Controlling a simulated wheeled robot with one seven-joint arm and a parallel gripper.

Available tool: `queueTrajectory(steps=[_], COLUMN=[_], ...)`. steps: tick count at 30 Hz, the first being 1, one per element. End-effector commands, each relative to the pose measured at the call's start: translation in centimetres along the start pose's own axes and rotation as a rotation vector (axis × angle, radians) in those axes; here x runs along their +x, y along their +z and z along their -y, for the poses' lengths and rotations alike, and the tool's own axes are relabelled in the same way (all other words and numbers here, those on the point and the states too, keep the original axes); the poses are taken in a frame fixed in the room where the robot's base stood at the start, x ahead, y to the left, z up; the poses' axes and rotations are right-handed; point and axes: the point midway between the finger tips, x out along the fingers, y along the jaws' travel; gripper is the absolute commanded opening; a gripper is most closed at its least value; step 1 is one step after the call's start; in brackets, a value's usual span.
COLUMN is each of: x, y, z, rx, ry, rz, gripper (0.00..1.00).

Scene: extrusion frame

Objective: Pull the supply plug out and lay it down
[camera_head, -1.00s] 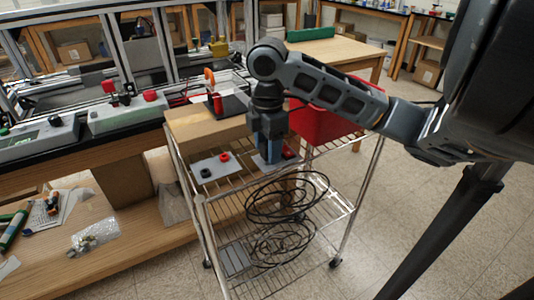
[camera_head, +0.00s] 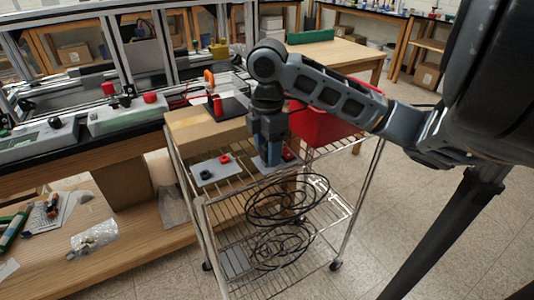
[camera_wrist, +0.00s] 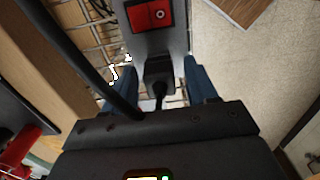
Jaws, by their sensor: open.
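The black supply plug (camera_wrist: 159,71) sits in the end of a grey panel with a red rocker switch (camera_wrist: 150,14) in the wrist view. Its dark cable runs down toward my wrist. My gripper (camera_wrist: 156,79) is open, with one blue finger on each side of the plug and visible gaps between. In the head view my gripper (camera_head: 269,155) points down over the top shelf of the wire cart, and hides the plug. A little of the red switch shows just right of the fingers.
The wire cart (camera_head: 200,209) also carries a grey plate (camera_head: 206,176) with a red and a black ring, a cardboard box (camera_head: 205,128) and a red bin (camera_head: 318,123). Black cable coils (camera_head: 286,198) hang below. A workbench stands at left; open floor lies at right.

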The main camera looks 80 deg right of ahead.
Motion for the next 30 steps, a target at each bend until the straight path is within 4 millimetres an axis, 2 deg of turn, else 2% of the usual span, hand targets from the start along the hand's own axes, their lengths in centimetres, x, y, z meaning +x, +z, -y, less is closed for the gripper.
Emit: queueTrajectory(steps=[9,27,30], x=[0.01,0.01,0.02], y=[-0.02,-0.01,-0.01], z=[0.0,0.0,0.0], rx=[0.0,0.0,0.0], ry=[0.0,0.0,0.0], rz=[0.0,0.0,0.0], gripper=[0.56,0.0,0.0])
